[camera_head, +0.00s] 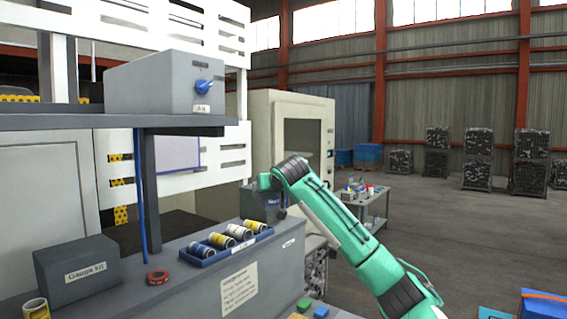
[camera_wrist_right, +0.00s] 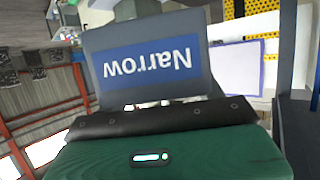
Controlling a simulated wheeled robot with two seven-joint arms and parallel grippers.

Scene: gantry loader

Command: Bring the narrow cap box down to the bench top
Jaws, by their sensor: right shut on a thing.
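The narrow cap box (camera_head: 258,208) is a dark grey box with a blue label, partly hidden behind my right gripper in the head view. In the right wrist view the box (camera_wrist_right: 190,90) fills the upper middle, and its label reads "Narrow" upside down. My right gripper (camera_head: 272,186) is shut on the box near the bench's far right end. I cannot tell whether the box touches a surface under it. The bench top (camera_head: 165,262) is grey and runs along the lower left. My left gripper is not in view.
A shelf above (camera_head: 60,122) carries a grey box with a blue knob (camera_head: 165,84). A shelf post rises from the bench.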

